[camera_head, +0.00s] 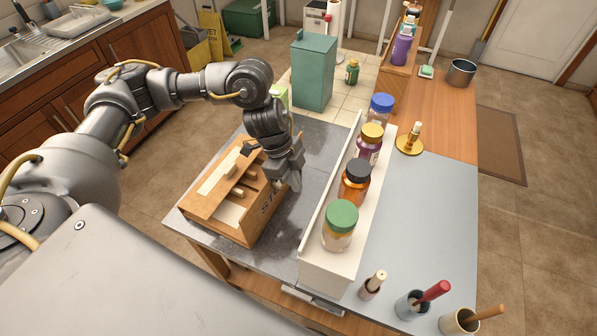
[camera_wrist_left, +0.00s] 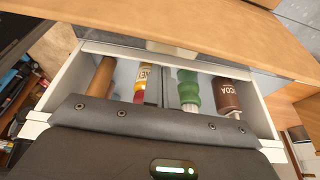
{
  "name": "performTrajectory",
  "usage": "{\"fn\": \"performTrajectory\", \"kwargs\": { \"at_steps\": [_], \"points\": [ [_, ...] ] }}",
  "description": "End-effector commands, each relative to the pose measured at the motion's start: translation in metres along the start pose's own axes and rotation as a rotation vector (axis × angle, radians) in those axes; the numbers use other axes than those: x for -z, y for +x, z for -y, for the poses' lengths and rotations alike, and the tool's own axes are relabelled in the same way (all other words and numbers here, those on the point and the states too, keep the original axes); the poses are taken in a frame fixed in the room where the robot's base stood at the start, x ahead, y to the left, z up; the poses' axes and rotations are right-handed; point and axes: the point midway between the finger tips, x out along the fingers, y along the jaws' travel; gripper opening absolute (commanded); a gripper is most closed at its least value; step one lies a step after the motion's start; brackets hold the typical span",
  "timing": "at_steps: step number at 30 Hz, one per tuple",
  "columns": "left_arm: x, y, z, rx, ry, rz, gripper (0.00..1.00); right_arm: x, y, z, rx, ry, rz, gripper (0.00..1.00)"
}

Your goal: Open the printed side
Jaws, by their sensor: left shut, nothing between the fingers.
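A wooden box (camera_head: 205,204) with light panels and short wooden pegs on its upper face stands on the grey counter, left of centre in the head view. Dark letters, partly hidden and beginning with "ST", mark its right-hand side (camera_head: 262,212). My left gripper (camera_head: 291,203) is shut and empty, pointing down just right of that printed side. I cannot tell whether it touches the box. The left wrist view shows a white open-topped drawer or tray (camera_wrist_left: 262,112) holding a green bottle (camera_wrist_left: 188,90), a brown cocoa bottle (camera_wrist_left: 227,97), a yellow-labelled bottle (camera_wrist_left: 142,82) and a wooden roll (camera_wrist_left: 101,78).
A long white tray (camera_head: 318,240) with several lidded jars lies right of my gripper. Cups with handles (camera_head: 412,304) stand at the front right. A teal canister (camera_head: 314,72) stands behind. The grey surface (camera_head: 440,210) right of the tray is mostly clear.

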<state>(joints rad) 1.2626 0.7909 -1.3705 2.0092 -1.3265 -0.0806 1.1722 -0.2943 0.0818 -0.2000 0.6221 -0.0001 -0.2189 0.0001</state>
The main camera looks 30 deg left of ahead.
Motion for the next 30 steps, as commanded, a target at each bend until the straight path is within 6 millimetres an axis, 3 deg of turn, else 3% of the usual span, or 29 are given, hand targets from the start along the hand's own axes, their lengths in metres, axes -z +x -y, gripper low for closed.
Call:
{"fn": "performTrajectory", "kwargs": {
  "at_steps": [7,20,30],
  "points": [
    [-0.017,-0.006,-0.001,-0.002,0.000,0.000,0.00,-0.011,-0.008,0.002,0.002,0.000,0.017,0.83],
    [-0.019,-0.006,-0.001,-0.002,0.000,-0.007,0.00,-0.005,-0.006,0.002,0.003,0.001,0.009,0.83],
    [-0.019,-0.007,0.002,-0.008,0.011,-0.130,0.00,-0.005,0.001,0.004,0.005,0.002,0.007,0.83]
  ]
}}
